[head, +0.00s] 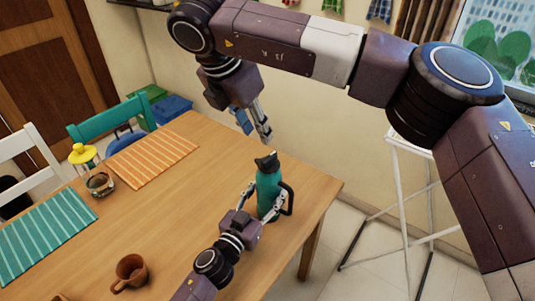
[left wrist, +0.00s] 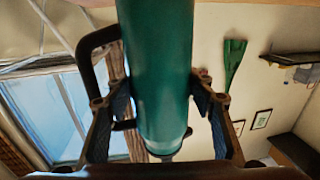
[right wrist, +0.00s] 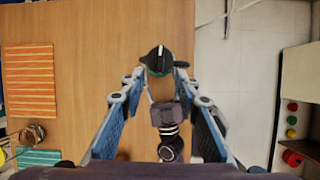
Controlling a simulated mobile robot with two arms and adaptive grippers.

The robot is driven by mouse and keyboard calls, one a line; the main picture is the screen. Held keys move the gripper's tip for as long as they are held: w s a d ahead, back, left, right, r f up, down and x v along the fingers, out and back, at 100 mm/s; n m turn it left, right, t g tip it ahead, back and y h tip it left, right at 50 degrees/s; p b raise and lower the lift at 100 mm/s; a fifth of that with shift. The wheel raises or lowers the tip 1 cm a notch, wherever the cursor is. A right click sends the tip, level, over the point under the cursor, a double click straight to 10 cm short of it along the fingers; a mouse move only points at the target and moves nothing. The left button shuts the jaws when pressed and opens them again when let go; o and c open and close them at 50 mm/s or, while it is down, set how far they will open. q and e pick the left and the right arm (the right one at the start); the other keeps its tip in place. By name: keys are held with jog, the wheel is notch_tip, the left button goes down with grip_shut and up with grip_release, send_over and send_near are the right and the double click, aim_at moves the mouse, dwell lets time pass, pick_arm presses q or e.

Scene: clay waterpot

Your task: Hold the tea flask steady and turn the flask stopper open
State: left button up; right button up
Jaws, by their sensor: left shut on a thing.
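The green tea flask (head: 268,190) stands upright near the table's right edge, with its dark handle on the right. Its dark stopper (head: 266,161) sits on top. My left gripper (head: 265,205) is shut on the flask body; in the left wrist view the flask (left wrist: 157,70) is between the two fingers (left wrist: 160,105). My right gripper (head: 257,130) is open and empty above the flask, pointing down. In the right wrist view the stopper (right wrist: 157,60) appears between and just beyond the open fingertips (right wrist: 158,76), with a clear gap on each side.
On the wooden table (head: 175,205) are an orange striped mat (head: 155,158), a teal striped mat (head: 45,235), a brown cup (head: 129,271) and a glass jar (head: 100,184). Chairs stand at the left. A white stand (head: 402,205) is off the table's right side. The tabletop left of the flask is clear.

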aim_at(269, 157)
jog(key=x, duration=1.1)
jog(key=shift+f, duration=0.1)
grip_shut()
